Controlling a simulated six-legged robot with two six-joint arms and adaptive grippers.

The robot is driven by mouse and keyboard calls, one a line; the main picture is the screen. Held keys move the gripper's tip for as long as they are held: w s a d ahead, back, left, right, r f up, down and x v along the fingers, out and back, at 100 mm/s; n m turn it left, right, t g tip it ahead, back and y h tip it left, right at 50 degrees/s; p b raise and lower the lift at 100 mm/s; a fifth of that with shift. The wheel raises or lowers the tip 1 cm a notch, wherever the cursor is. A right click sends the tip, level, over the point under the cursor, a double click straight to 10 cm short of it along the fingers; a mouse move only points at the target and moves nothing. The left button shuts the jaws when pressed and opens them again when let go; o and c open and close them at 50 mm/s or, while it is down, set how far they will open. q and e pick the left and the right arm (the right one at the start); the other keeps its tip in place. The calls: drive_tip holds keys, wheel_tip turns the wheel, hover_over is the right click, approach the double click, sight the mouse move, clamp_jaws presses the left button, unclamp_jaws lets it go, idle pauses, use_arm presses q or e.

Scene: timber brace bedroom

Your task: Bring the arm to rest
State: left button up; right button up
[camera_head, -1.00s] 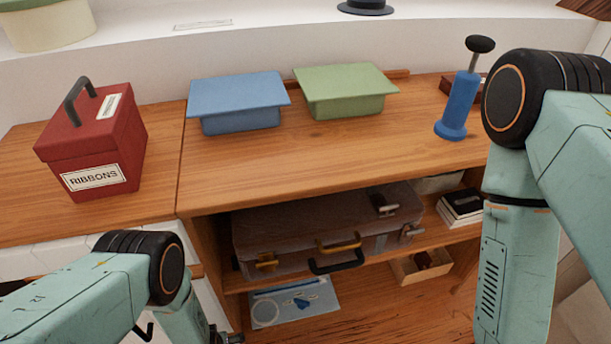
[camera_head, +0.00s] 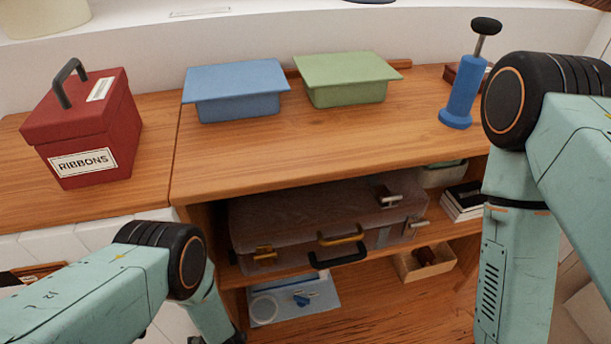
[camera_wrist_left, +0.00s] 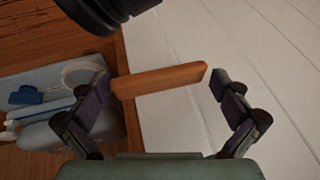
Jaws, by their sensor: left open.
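My left arm comes in from the lower left in the head view, and its gripper (camera_head: 215,338) is mostly cut off by the bottom edge. In the left wrist view the left gripper (camera_wrist_left: 160,82) is open, its two fingers spread wide. A short wooden bar (camera_wrist_left: 158,80) shows across the gap between the fingers, in front of a white panelled surface (camera_wrist_left: 185,115). I cannot tell whether the bar touches the fingers. My right arm hangs bent at the right of the head view; its gripper is out of the picture.
A wooden cabinet (camera_head: 330,155) bears a red ribbons box (camera_head: 90,125), a blue bin (camera_head: 238,92), a green bin (camera_head: 345,80) and a blue pump-like object (camera_head: 462,95). Its shelves hold a suitcase (camera_head: 300,215), an open box (camera_head: 425,265) and a pale blue tray (camera_head: 292,300).

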use_arm(q)
drive_tip(key=shift+d+f+m+g+y+b, duration=0.15)
drive_tip(key=shift+m+g+y+b, duration=0.15)
drive_tip(key=shift+y+b, duration=1.4)
drive_tip(key=shift+b, duration=0.4)
drive_tip(key=shift+r, duration=0.2)
